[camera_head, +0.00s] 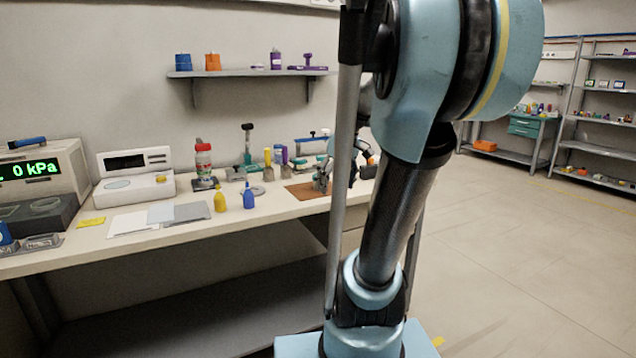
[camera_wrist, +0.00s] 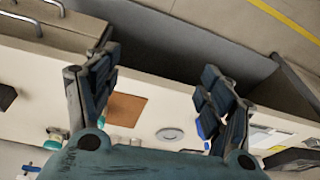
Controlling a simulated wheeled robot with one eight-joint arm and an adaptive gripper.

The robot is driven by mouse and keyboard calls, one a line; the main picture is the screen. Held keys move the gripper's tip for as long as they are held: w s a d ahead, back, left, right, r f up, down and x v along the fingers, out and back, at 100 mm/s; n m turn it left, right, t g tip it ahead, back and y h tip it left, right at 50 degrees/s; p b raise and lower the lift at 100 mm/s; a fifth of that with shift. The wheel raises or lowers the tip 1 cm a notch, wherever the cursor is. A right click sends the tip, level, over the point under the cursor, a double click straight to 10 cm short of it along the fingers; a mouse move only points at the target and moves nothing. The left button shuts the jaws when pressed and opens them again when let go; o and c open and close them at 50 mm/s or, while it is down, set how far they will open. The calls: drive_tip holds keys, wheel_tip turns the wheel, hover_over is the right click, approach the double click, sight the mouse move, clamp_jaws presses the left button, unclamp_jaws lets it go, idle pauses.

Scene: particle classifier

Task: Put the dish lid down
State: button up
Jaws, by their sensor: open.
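My gripper (camera_wrist: 162,82) is open, with its two fingers spread wide in the wrist view and nothing between them. In the head view my gripper (camera_head: 322,178) shows small over the right part of the bench, partly hidden by my own arm. A flat round grey disc (camera_wrist: 170,134), which may be the dish lid, lies on the bench beyond the fingers, beside a brown mat (camera_wrist: 126,109). The disc also shows in the head view (camera_head: 257,190), left of the mat. I cannot tell whether a dish is under it.
A blue bottle (camera_head: 249,195) and a yellow bottle (camera_head: 220,199) stand near the bench's front edge. Flat sheets (camera_head: 178,213) lie left of them. A red-capped bottle (camera_head: 203,160) and a white instrument (camera_head: 136,176) stand farther back. A wall shelf (camera_head: 250,73) is above.

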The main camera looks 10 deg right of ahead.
drive_tip(key=w+d+r+n+y, duration=0.1)
drive_tip(key=w+d+r+n, duration=0.15)
drive_tip(key=w, duration=0.55)
drive_tip(key=w+d+r+n, duration=0.1)
drive_tip(key=w+r, duration=0.3)
drive_tip(key=w, duration=0.3)
drive_tip(key=w+d+r+n+y, duration=0.15)
drive_tip(key=w+r, duration=0.25)
drive_tip(key=w, duration=0.4)
drive_tip(key=shift+t+h, duration=0.3)
drive_tip(key=shift+h, duration=0.05)
drive_tip(key=x, duration=1.7)
drive_tip(key=shift+s+d+f, duration=0.2)
drive_tip(key=shift+s+f, duration=0.05)
drive_tip(key=shift+f, duration=0.05)
drive_tip(key=c, duration=1.1)
drive_tip(key=shift+c, duration=0.2)
drive_tip(key=shift+r, duration=0.55)
drive_tip(key=v, duration=0.2)
drive_tip(key=shift+s+d+r, duration=0.1)
drive_tip(key=shift+r, duration=0.25)
drive_tip(key=s+d, duration=1)
drive_tip(key=d, duration=0.3)
drive_tip(key=shift+s, duration=0.25)
